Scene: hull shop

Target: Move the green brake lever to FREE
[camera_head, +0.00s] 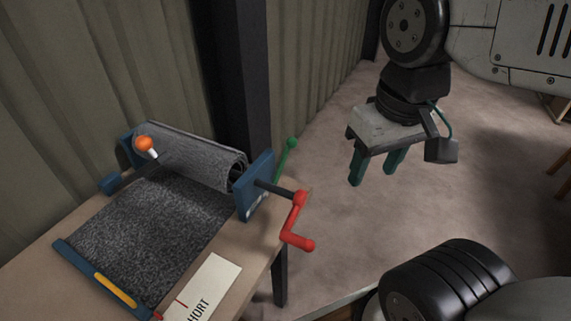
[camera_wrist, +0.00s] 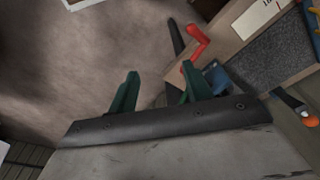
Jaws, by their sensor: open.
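The green brake lever (camera_head: 286,156) stands up behind the blue end bracket (camera_head: 255,190) of the roller in the head view. It leans slightly right and ends in a round green knob. Small pale marks on the bracket are too small to read, and I cannot make out FREE. My gripper (camera_head: 373,178) is open and empty, with green fingers pointing down, to the right of the lever and apart from it. In the wrist view my gripper (camera_wrist: 158,74) shows its two fingers apart. The lever cannot be clearly told from the right finger there.
A red crank (camera_head: 297,222) sticks out from the bracket, in front of the lever. A grey fabric roll (camera_head: 190,155) and an orange knob (camera_head: 144,143) sit on the wooden bench (camera_head: 40,275). A white card (camera_head: 205,290) lies in front. A dark post (camera_head: 240,80) stands behind.

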